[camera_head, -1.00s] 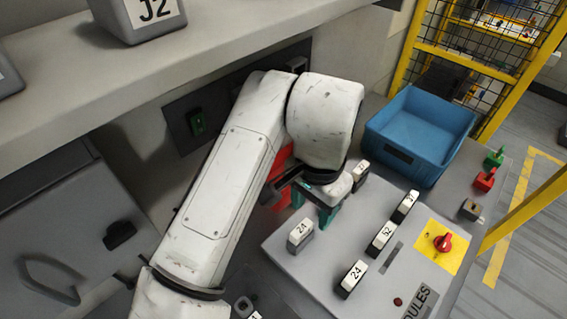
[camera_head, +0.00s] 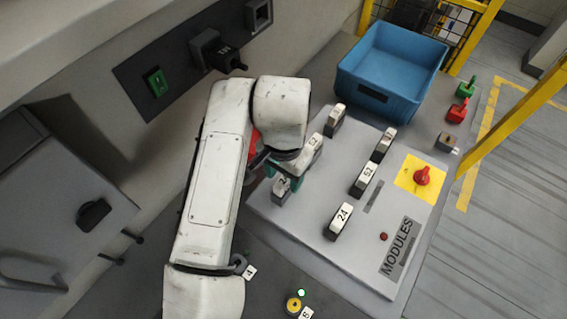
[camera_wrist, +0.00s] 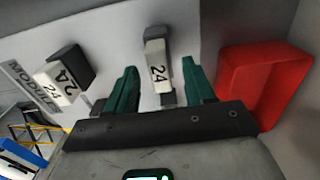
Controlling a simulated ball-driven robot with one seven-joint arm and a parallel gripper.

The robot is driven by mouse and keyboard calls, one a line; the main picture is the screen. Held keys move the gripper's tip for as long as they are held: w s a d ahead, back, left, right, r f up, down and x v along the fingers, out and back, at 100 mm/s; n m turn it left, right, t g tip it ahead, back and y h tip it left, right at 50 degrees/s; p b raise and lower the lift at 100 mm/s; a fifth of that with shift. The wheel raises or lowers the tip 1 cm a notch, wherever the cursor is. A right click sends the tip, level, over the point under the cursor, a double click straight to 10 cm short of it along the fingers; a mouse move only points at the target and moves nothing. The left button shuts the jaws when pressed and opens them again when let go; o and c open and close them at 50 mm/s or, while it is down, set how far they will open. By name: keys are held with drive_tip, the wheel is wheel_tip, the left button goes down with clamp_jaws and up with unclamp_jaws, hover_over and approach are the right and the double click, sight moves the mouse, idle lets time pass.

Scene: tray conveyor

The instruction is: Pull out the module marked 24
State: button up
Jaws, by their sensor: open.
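A pale module marked 24 (camera_wrist: 158,55) stands between the two green fingers of my gripper (camera_wrist: 160,66) in the wrist view, with a visible gap on each side. In the head view this module (camera_head: 281,189) is at the panel's near-left corner, partly hidden, with my gripper (camera_head: 284,176) right at it. My gripper is open and holds nothing. A second module marked 24 (camera_head: 341,218) stands at the near end of the right row. It also shows left of the fingers in the wrist view (camera_wrist: 62,76).
The grey modules panel (camera_head: 310,235) carries several other modules, including one marked 52 (camera_head: 364,180). A red knob (camera_head: 422,176) sits on a yellow plate. A blue bin (camera_head: 362,92) stands behind the panel. A red bin (camera_wrist: 262,85) is close to the right finger.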

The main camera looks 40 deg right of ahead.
sight(284, 179)
drive_tip(key=shift+f, duration=0.25)
drive_tip(key=shift+c, duration=0.5)
clamp_jaws()
drive_tip(key=shift+r+p, duration=1.4)
drive_tip(key=shift+p, duration=0.45)
drive_tip(key=shift+r, duration=1.3)
drive_tip(key=shift+r, duration=1.95)
